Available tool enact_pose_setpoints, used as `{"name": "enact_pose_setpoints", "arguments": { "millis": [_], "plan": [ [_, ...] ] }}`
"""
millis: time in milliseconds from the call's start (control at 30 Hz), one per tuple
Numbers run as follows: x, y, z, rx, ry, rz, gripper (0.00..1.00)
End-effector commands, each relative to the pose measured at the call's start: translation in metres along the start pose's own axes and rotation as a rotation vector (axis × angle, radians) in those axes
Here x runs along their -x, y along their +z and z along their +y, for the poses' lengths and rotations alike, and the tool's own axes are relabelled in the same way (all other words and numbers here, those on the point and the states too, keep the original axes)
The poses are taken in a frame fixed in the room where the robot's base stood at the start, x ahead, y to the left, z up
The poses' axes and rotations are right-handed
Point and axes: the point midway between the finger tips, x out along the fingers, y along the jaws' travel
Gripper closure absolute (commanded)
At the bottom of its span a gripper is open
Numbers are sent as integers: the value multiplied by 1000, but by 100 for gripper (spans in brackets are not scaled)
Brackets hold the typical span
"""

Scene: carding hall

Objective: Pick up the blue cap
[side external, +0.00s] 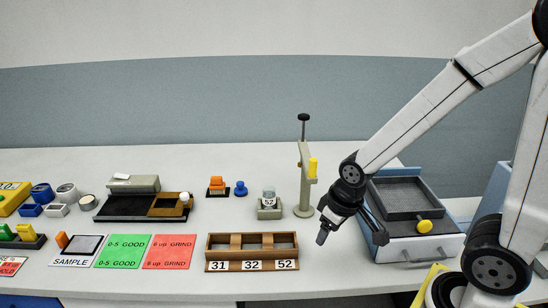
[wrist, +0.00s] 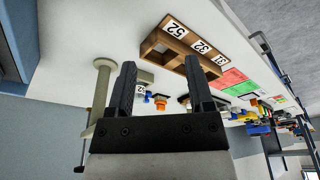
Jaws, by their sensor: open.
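A small blue piece with a knob-like top (side external: 240,188), which looks like the blue cap, stands on the white table just right of an orange block on a dark base (side external: 217,186). In the wrist view the small blue piece (wrist: 148,96) shows between my fingers, far beyond them. My gripper (side external: 351,238) is open and empty, well to the right of the blue piece and nearer the front, above the table by the grey-blue tray unit. Its two dark fingers (wrist: 160,64) stand wide apart in the wrist view.
A post stand with a yellow part (side external: 304,180) and a small holder labelled 52 (side external: 269,209) stand between my gripper and the blue piece. A wooden rack numbered 31, 32, 52 (side external: 251,266) lies in front. The tray unit (side external: 425,246) is at right.

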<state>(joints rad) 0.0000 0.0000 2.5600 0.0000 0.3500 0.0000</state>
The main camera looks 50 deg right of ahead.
Motion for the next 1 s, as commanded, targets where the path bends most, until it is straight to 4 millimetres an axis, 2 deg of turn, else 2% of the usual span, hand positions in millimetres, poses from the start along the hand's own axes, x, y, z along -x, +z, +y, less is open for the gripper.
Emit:
{"name": "enact_pose_setpoints", "arguments": {
  "millis": [33,67,367,567,767,1000],
  "plan": [
    [0,0,0,0,0,0,23],
    [0,0,0,0,0,0,18],
    [0,-1,0,0,0,0,18],
    [-2,-15,1,-10,2,4,18],
    [-7,-55,6,-38,9,15,18],
    [-20,-123,15,-87,23,36,18]
  ]
}}
